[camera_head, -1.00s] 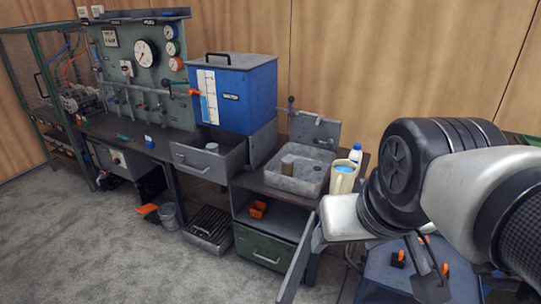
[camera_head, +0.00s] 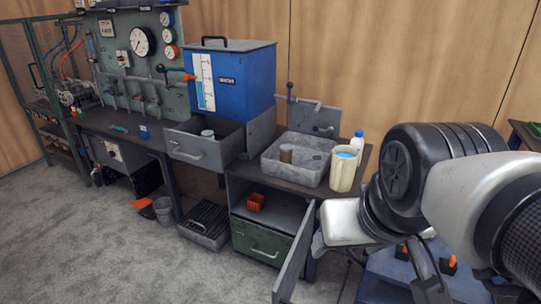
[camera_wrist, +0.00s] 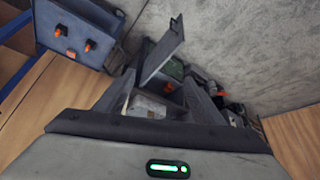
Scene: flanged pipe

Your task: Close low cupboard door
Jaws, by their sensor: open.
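The low cupboard door (camera_head: 293,258) stands open, swung out towards me from the right side of the low cupboard (camera_head: 232,226). I see it nearly edge-on in the head view. In the wrist view the door (camera_wrist: 164,48) is a grey panel standing out from the cupboard. My gripper (camera_head: 372,258) hangs to the right of the door and looks open and empty. Its pale body is partly behind my arm. I see no clear contact between it and the door.
A sink (camera_head: 298,160), beige jug (camera_head: 344,170) and bottle (camera_head: 357,142) stand on the bench above. A grey drawer (camera_head: 196,152) sticks out to the left. A blue unit with orange knobs (camera_head: 385,280) stands low on the right. Carpet (camera_head: 120,250) is clear at front left.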

